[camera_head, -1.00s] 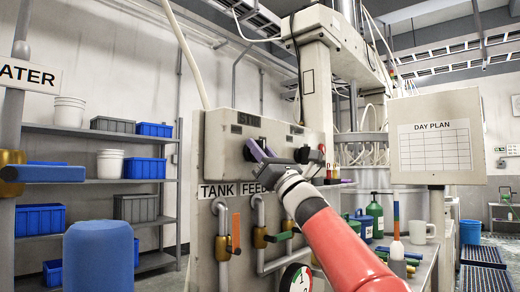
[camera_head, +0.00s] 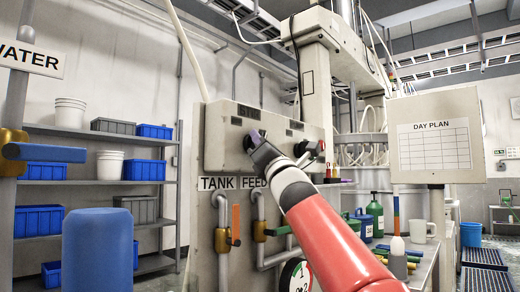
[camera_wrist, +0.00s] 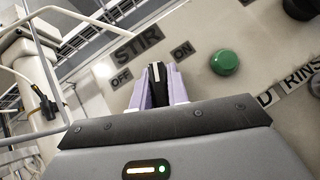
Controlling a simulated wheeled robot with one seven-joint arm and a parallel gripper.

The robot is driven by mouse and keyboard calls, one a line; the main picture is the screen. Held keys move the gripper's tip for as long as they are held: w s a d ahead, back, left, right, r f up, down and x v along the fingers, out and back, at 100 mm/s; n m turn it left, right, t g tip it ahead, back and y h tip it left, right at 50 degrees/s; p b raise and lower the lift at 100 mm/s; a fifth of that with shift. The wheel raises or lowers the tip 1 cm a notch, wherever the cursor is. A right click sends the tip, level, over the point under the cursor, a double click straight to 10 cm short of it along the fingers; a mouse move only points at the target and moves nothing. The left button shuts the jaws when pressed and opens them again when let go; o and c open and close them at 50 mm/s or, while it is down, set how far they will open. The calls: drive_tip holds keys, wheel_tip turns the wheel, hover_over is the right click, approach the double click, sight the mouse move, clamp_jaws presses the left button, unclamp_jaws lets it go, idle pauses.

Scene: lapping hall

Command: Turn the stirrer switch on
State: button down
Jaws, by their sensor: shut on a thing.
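The stirrer switch is a black knob (camera_wrist: 156,84) with a white line, below the STIR label (camera_wrist: 137,45). The OFF label (camera_wrist: 121,78) is to its left and the ON label (camera_wrist: 183,50) to its right. The white line points up in the wrist view, between the two labels; I cannot tell an exact setting. My gripper (camera_wrist: 158,93) is shut on this knob, with a lavender finger on each side. In the head view my gripper (camera_head: 256,139) is at the front of the pale control panel (camera_head: 218,145) and hides the knob.
A green button (camera_wrist: 224,62) is right of the switch. A dark knob (camera_head: 302,149) sits farther right on the panel. TANK and FEED valve handles (camera_head: 236,222) hang below. A blue drum (camera_head: 97,250) stands at front left. A bench at right holds bottles (camera_head: 375,217).

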drive_tip(key=m+h, duration=0.5)
drive_tip(key=m, duration=0.1)
drive_tip(key=shift+m+t, duration=0.3)
drive_tip(key=shift+t, duration=0.1)
drive_tip(key=m+h, duration=0.2)
drive_tip(key=m, duration=0.1)
drive_tip(key=shift+g+h, duration=0.3)
drive_tip(key=shift+h, duration=0.1)
drive_tip(key=shift+d+m+g+h+p, duration=0.1)
drive_tip(key=shift+m+g+h+p, duration=0.3)
drive_tip(key=shift+m+h+p, duration=0.45)
drive_tip(key=shift+w+f+m, duration=0.1)
drive_tip(key=shift+m, duration=0.25)
drive_tip(key=c, duration=1.4)
unclamp_jaws()
drive_tip(key=shift+o, duration=0.2)
